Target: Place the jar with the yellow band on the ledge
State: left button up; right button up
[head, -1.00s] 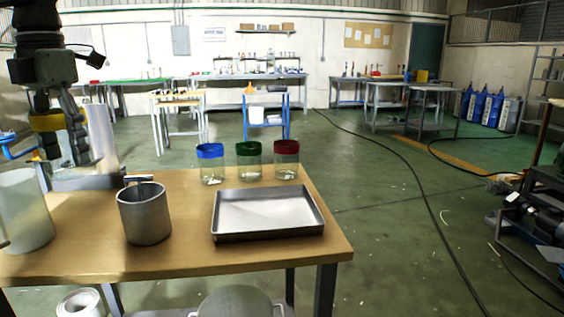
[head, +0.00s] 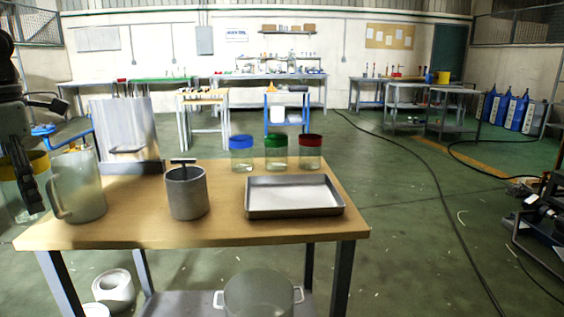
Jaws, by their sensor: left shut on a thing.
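The jar with the yellow band (head: 38,162) is at the left edge, partly hidden by my dark fingers. My left gripper (head: 22,180) is shut on it, left of the table and the pale jug. A grey metal stand with an upright plate (head: 125,125) and a low base is at the table's back left, and it looks like the ledge. No jar stands on it. The jar is left of this stand and apart from it.
The jug stands between my gripper and the pot.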

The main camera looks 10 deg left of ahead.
aim_at(17, 224)
pick_arm(q)
jog(key=s+f+m, duration=0.1)
jog(key=f, duration=0.1)
jog(key=s+f+m, duration=0.1)
jog(key=f, duration=0.2)
jog(key=s+a+f+m, duration=0.1)
jog(key=f, duration=0.2)
jog(key=shift+a+m, duration=0.1)
jog(key=shift+m, duration=0.2)
jog(key=w+d+f+m, duration=0.1)
jog(key=d+f+m, duration=0.7)
jog(key=f, duration=0.4)
jog(key=w+d+m, duration=0.4)
jog(key=d+m, duration=0.5)
jog(key=d, duration=0.4)
jog(key=w+d+f+m, duration=0.1)
jog(key=w+d+m, duration=0.3)
jog(key=d+m, duration=0.6)
jog(key=d, duration=0.4)
jog(key=shift+d+f, duration=0.15)
